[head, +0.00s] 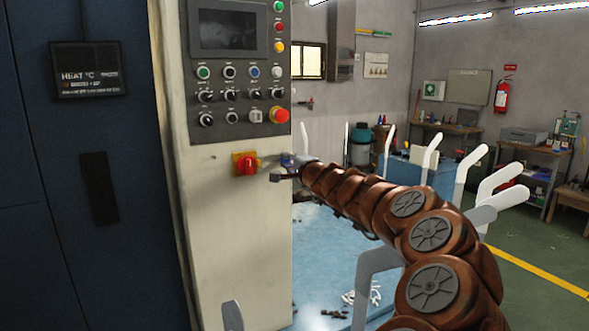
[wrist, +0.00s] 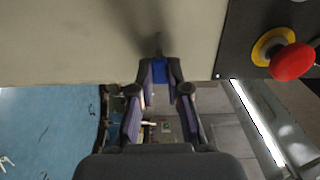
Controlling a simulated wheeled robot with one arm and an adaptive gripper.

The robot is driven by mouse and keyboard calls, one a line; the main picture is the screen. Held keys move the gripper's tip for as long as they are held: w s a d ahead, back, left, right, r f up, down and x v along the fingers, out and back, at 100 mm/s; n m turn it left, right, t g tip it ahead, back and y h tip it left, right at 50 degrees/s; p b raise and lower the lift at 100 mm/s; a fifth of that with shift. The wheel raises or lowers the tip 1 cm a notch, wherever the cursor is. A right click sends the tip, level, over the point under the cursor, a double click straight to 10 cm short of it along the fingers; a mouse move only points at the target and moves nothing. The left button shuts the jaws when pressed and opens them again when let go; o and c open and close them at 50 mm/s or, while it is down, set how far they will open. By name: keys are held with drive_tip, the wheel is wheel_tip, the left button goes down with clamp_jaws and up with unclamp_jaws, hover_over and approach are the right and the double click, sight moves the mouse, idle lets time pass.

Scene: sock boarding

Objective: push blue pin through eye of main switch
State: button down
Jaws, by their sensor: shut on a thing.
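The main switch is a red knob on a yellow plate (head: 245,164), low on the pale machine panel in the head view. My gripper (head: 282,168) is just right of it, at the panel's right edge. In the wrist view my gripper (wrist: 160,74) is shut on the blue pin (wrist: 160,68), whose blue part shows between the fingertips. The blue also shows small in the head view (head: 287,160). The pin's far end and the eye of the switch cannot be made out. I cannot tell whether pin and switch touch.
The control panel (head: 237,70) with buttons and a red emergency stop (head: 280,115) is above the switch; the stop also shows in the wrist view (wrist: 292,62). A blue table (head: 318,255) and white upright sock boards (head: 469,163) stand to the right.

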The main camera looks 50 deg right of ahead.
drive_tip(key=a+b, duration=0.1)
drive_tip(key=w+a+b, duration=0.1)
drive_tip(key=shift+a, duration=0.3)
drive_tip(key=shift+b, duration=0.3)
idle(1.6)
drive_tip(key=shift+w+a+b, duration=0.3)
drive_tip(key=shift+a+b, duration=0.35)
drive_tip(key=shift+a, duration=0.15)
drive_tip(key=shift+w+a+b, duration=0.25)
drive_tip(key=shift+a+b, duration=0.4)
drive_tip(key=shift+a, duration=0.15)
idle(0.3)
drive_tip(key=c, duration=1.1)
unclamp_jaws()
drive_tip(key=shift+o, duration=0.2)
drive_tip(key=shift+s, duration=0.1)
drive_tip(key=v, duration=1.2)
